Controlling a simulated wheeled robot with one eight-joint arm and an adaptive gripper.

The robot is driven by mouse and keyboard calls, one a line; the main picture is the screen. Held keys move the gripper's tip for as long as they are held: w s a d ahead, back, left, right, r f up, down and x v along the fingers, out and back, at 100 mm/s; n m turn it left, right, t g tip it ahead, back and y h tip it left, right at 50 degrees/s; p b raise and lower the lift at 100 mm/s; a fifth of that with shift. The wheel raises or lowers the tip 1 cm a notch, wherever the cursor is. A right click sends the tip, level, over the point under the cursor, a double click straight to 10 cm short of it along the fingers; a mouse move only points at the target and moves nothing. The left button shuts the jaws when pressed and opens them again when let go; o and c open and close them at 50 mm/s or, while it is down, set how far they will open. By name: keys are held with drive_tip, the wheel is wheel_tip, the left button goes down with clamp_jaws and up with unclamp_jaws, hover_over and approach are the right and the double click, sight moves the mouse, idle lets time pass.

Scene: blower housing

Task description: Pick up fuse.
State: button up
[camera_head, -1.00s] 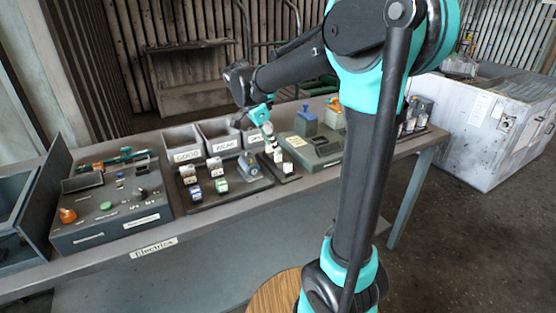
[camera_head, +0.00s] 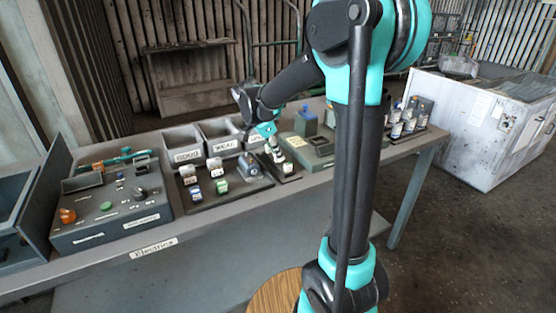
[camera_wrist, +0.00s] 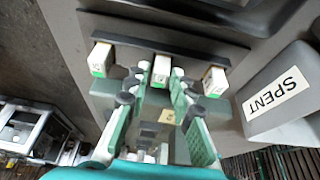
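Several small white fuses with green ends sit in a dark rack on the bench. In the wrist view three show in a row: a left fuse (camera_wrist: 100,59), a middle fuse (camera_wrist: 161,70) and a right fuse (camera_wrist: 215,81). My gripper (camera_wrist: 160,73) has its green-padded fingers apart, one on each side of the middle fuse. I see narrow gaps beside that fuse, and cannot tell how deep the fingertips reach. In the head view my gripper (camera_head: 270,142) is over the rack (camera_head: 290,177), partly hiding the fuses.
A grey bin marked SPENT (camera_wrist: 262,112) stands close to the right of the row in the wrist view. Bins marked GOOD (camera_head: 186,156) and WEAR (camera_head: 222,146) stand behind. A control box (camera_head: 110,210) is at left, a grey unit (camera_head: 315,150) at right.

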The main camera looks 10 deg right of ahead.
clamp_jaws()
drive_tip(key=shift+r, duration=0.1)
